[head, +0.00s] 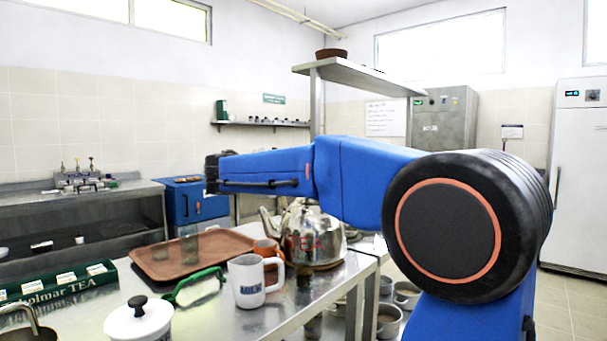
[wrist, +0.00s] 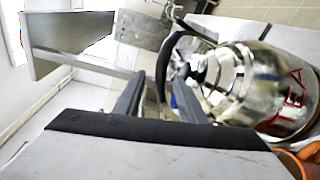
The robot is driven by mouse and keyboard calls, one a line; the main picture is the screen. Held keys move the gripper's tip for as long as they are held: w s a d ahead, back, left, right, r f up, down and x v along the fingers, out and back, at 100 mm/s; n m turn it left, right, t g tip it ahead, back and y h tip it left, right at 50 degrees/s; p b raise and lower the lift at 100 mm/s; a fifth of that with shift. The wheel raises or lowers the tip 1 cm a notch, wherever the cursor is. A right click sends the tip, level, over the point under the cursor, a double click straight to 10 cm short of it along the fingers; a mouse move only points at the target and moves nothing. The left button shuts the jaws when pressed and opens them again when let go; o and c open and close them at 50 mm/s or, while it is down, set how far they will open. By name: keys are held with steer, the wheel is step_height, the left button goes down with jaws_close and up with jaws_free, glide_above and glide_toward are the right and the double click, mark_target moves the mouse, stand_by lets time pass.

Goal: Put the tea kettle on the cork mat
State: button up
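The tea kettle (head: 318,240) is shiny steel with red TEA lettering and stands upright on the steel counter in the head view, partly behind my arm. In the wrist view the kettle (wrist: 285,95) fills the right side, and its black arched handle (wrist: 162,65) crosses the space ahead of the fingers. My gripper (wrist: 158,88) is open there, with its two dark fingers apart. I cannot tell whether the handle lies between them or beyond them. In the head view the end of my arm is above and left of the kettle.
A brown tray (head: 170,270) with glasses lies left of the kettle. An orange mug (head: 268,252), white mug (head: 247,284), green-handled item (head: 184,292) and white lidded pot (head: 138,320) stand nearby. A raised shelf (head: 360,75) is overhead. Pots sit low at right.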

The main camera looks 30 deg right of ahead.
steer(key=v, duration=0.7)
stand_by(0.5)
